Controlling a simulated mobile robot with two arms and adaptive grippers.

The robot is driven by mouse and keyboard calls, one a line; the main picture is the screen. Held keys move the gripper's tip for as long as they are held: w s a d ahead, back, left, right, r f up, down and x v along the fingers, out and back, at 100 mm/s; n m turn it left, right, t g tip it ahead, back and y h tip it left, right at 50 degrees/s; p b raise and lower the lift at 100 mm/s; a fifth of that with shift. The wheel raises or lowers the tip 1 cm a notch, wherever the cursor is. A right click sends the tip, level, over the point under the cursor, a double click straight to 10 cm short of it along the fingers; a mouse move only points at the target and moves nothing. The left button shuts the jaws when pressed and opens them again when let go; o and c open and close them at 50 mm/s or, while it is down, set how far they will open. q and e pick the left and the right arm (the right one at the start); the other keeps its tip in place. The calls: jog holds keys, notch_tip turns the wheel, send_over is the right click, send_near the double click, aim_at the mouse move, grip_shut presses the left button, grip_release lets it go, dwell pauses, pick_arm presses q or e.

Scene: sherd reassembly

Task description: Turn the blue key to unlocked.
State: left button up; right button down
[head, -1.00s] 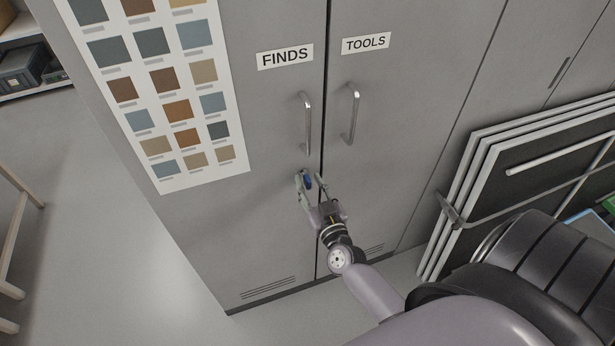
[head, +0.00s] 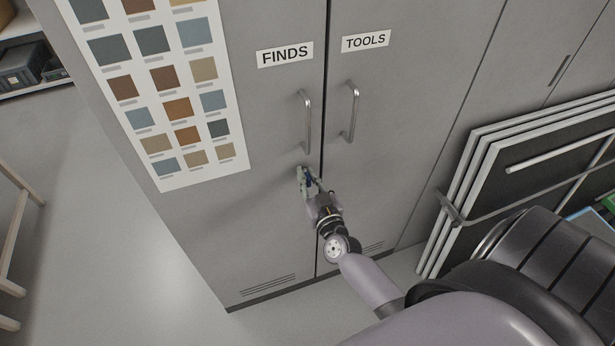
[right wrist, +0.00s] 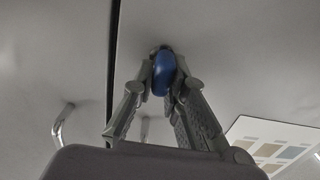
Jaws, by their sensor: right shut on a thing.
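The blue key (right wrist: 162,72) shows in the right wrist view, its rounded blue head against the grey FINDS door (head: 250,120). My right gripper (right wrist: 164,80) has its two fingers closed on either side of the key head. In the head view my right gripper (head: 308,180) is at the door below the FINDS handle, and the key (head: 309,181) is mostly hidden between the fingers. Which way the key is turned cannot be told. My left gripper is not in view.
The FINDS handle (head: 307,122) and the TOOLS handle (head: 351,112) stand out above my right gripper. A colour chart (head: 172,110) hangs on the cabinet's left. Framed panels (head: 480,160) lean at the right. Both doors are shut.

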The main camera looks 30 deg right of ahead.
jog(key=shift+m, duration=0.3)
jog(key=m, duration=0.3)
jog(key=shift+d+f+m, duration=0.1)
jog(key=shift+d+m, duration=0.1)
jog(key=shift+m, duration=0.2)
jog(key=m, duration=0.4)
jog(key=shift+s+d+f+b, duration=0.1)
jog(key=shift+d+f+b, duration=0.1)
jog(key=shift+b, duration=0.2)
jog(key=m+b, duration=0.1)
jog(key=m, duration=0.4)
jog(key=shift+d+f, duration=0.1)
jog(key=shift+f, duration=0.05)
jog(key=shift+f+m+b, duration=0.15)
jog(key=shift+m+b, duration=0.6)
jog(key=shift+m, duration=1.45)
jog(key=c, duration=1.6)
grip_release()
